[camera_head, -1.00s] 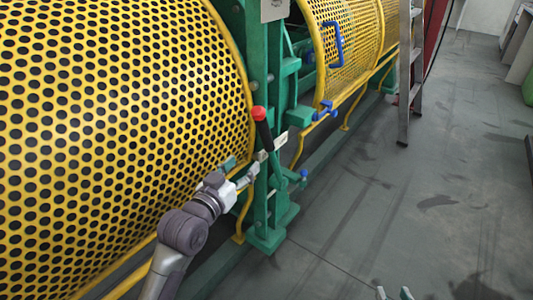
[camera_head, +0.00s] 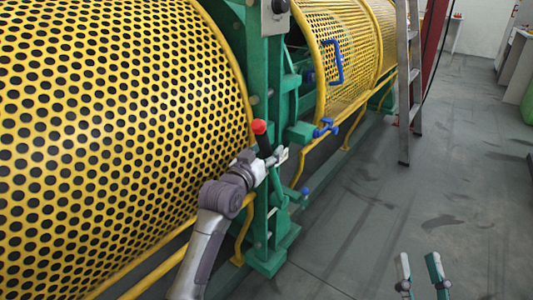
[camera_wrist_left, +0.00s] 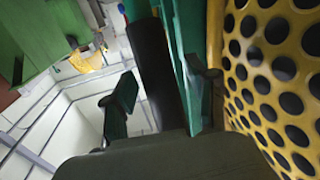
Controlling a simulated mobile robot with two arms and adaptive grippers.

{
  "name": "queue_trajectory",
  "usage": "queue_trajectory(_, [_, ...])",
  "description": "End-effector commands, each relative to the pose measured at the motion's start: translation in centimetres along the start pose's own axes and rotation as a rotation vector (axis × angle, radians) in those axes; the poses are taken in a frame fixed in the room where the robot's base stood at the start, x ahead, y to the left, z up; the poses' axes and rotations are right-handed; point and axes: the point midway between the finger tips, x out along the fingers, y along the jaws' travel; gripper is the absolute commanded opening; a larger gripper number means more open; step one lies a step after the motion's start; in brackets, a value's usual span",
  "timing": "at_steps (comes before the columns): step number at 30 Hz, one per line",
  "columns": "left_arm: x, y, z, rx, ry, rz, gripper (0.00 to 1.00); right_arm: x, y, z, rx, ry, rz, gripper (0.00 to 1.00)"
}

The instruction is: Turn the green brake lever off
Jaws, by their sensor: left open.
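The brake lever has a red knob (camera_head: 259,127) and a black shaft (camera_head: 264,145), standing nearly upright against the green machine post (camera_head: 258,70) in the head view. My left gripper (camera_head: 277,157) is open at the lever, just below the knob. In the left wrist view the black shaft (camera_wrist_left: 155,65) runs up between a finger on the left and green parts on the right. Whether the fingers touch it I cannot tell. The lower end of the lever is hidden by my gripper. My right gripper (camera_head: 422,278) is open and empty over the floor at the bottom right.
A yellow perforated guard (camera_head: 110,130) fills the left, close to my left arm. A second yellow guard with a blue handle (camera_head: 336,62) lies beyond the post. A ladder (camera_head: 404,90) stands further back. The grey floor on the right is mostly clear.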

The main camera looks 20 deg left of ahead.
Motion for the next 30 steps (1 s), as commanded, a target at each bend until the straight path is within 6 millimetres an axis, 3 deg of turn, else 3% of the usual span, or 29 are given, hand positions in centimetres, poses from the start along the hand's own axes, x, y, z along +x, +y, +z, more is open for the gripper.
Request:
queue_trajectory(8, [0.17, 0.01, -0.01, 0.0, 0.0, 0.0, 0.58, 0.02, -0.03, -0.2, 0.001, 0.011, -0.001, 0.4])
queue_trajectory(19, [0.14, 0.0, 0.0, 0.0, 0.0, 0.0, 0.0, 0.02, -0.03, -0.16, 0.001, 0.01, 0.0, 0.4])
queue_trajectory(30, [0.18, 0.02, -0.08, 0.0, -0.003, 0.0, 0.0, 0.1, -0.02, -0.09, 0.0, -0.002, 0.0, 0.4])
